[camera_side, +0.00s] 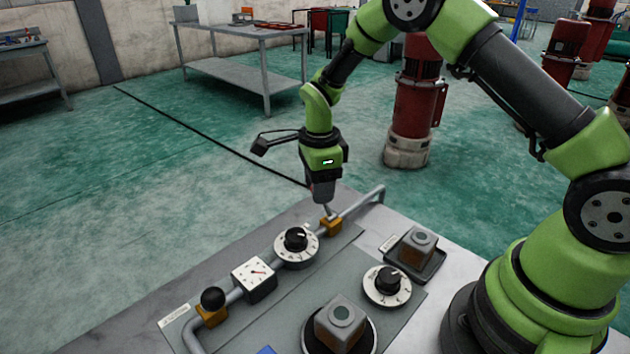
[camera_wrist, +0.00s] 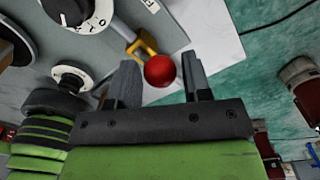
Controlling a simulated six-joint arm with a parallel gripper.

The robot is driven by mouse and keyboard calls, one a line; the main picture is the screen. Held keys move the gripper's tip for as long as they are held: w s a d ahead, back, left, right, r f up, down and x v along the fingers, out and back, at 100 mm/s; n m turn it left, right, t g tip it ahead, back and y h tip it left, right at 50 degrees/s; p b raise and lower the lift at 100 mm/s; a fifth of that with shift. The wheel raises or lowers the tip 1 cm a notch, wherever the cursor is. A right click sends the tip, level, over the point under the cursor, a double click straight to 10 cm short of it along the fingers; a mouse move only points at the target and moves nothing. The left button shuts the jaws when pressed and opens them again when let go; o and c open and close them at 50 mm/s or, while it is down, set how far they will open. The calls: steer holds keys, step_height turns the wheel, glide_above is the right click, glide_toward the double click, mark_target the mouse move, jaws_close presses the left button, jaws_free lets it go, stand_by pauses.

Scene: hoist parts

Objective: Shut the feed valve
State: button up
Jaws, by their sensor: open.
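A yellow valve (camera_side: 331,227) sits on the grey pipe at its far end, below my gripper (camera_side: 325,208). In the wrist view this yellow valve (camera_wrist: 146,46) has a red ball knob (camera_wrist: 160,71) on its lever. My gripper (camera_wrist: 160,67) is open there, its two fingers on either side of the red ball. Whether they touch it I cannot tell. In the side view the red ball is hidden by the gripper. A second yellow valve (camera_side: 211,315) with a black ball knob (camera_side: 213,298) is at the pipe's near end. I cannot read which is the feed valve.
A square gauge (camera_side: 255,275) and a black dial (camera_side: 296,241) stand along the pipe between the valves. Another dial (camera_side: 388,283) and two grey-topped blocks (camera_side: 341,318) (camera_side: 418,242) are on the panel to the right. Open floor lies beyond the table.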

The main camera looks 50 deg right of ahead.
mark_target(333, 219)
steer(key=shift+f, duration=0.4)
steer(key=shift+s, duration=0.1)
steer(key=shift+s+r, duration=0.25)
steer(key=shift+s, duration=0.6)
steer(key=shift+s+r, duration=0.25)
steer(key=shift+s, duration=0.6)
steer(key=shift+s+f, duration=0.25)
steer(key=shift+s, duration=0.75)
steer(key=shift+o, duration=0.5)
steer(key=shift+s, duration=0.1)
steer(key=shift+r, duration=0.1)
steer(key=shift+w+r, duration=0.2)
steer(key=shift+r, duration=3.7)
